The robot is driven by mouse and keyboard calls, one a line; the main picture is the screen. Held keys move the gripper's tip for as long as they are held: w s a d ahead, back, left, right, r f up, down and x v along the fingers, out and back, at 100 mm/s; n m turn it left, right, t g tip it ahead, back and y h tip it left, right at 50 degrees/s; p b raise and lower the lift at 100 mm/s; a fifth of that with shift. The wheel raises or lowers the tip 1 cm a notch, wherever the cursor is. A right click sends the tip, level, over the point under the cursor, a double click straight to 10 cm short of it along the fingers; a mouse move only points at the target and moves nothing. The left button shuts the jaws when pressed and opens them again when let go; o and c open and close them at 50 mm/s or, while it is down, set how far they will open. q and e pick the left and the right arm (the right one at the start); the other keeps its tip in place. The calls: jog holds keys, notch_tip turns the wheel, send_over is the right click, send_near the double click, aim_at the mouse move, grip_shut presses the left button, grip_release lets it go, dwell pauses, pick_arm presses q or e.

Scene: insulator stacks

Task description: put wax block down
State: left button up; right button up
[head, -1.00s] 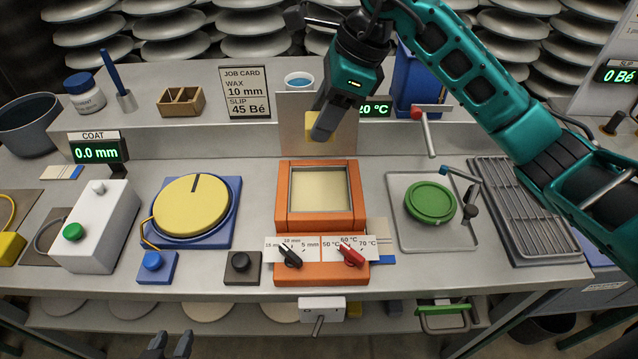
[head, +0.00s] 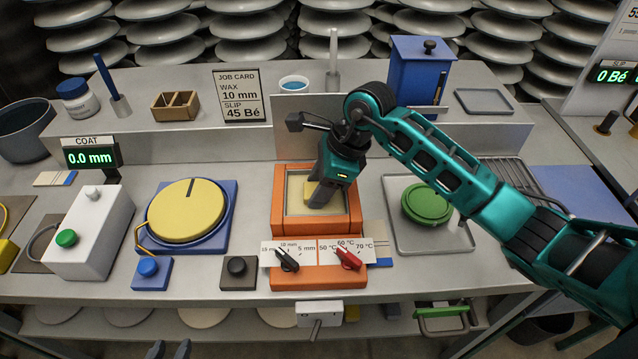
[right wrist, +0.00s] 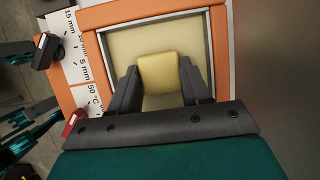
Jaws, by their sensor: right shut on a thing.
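The wax block (head: 309,190) is a small yellow block, held between the fingers of my right gripper (head: 318,201). In the right wrist view the block (right wrist: 160,70) shows between the two dark fingers (right wrist: 160,88). It is over the cream inside of the orange-framed square pan (head: 281,228), within its rim; I cannot tell whether it touches the surface. The pan's orange frame (right wrist: 245,50) also shows in the right wrist view. My left gripper (head: 170,350) is at the bottom edge of the head view, its two fingertips apart with nothing visible between them.
A black knob (head: 287,260) and a red knob (head: 348,258) sit at the pan's front. A yellow disc on a blue base (head: 186,210) stands left, a green lid (head: 428,202) on a tray right. A grey upright panel (head: 290,130) stands behind the pan.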

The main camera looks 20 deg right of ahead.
jog(key=shift+f, duration=0.15)
jog(key=o, duration=1.2)
jog(key=shift+o, duration=0.2)
jog(key=shift+r, duration=0.25)
jog(key=shift+d+r, duration=0.15)
jog(key=shift+r, duration=0.15)
jog(key=v, duration=1.1)
jog(key=shift+d+r, duration=0.1)
